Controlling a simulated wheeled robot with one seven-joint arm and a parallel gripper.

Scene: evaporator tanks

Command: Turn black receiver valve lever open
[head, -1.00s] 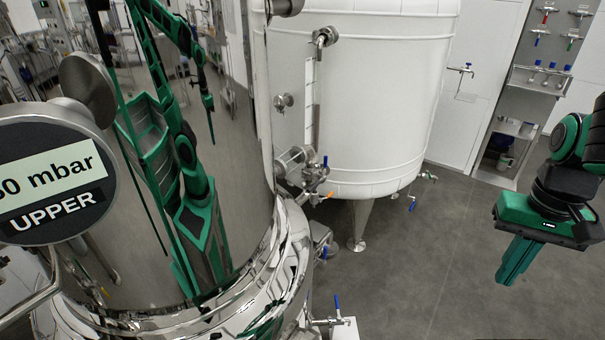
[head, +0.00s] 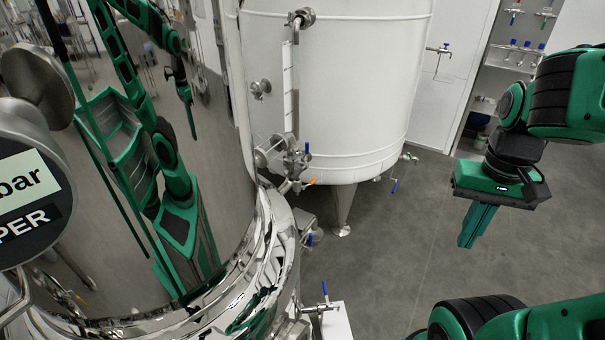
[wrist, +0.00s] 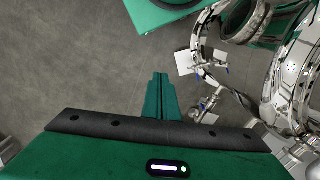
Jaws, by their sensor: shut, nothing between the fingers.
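I cannot make out a black valve lever in either view. My gripper (head: 468,243) is shut and empty, pointing down over open floor at the right of the head view. In the wrist view its fingers (wrist: 158,77) lie together over grey floor. A valve with a blue lever (head: 325,294) sits low beside the polished steel vessel (head: 215,130). A valve cluster (head: 285,158) with blue and orange levers is at the white tank (head: 355,90). The wrist view shows small valves (wrist: 212,68) to the right of the fingers, apart from them.
A round gauge sign (head: 28,210) stands close at the left. Grey floor (head: 385,250) is free between the tanks and my gripper. A wall tap (head: 440,49) and a shelf (head: 512,58) with blue-capped items are at the back right. The steel vessel mirrors my arm.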

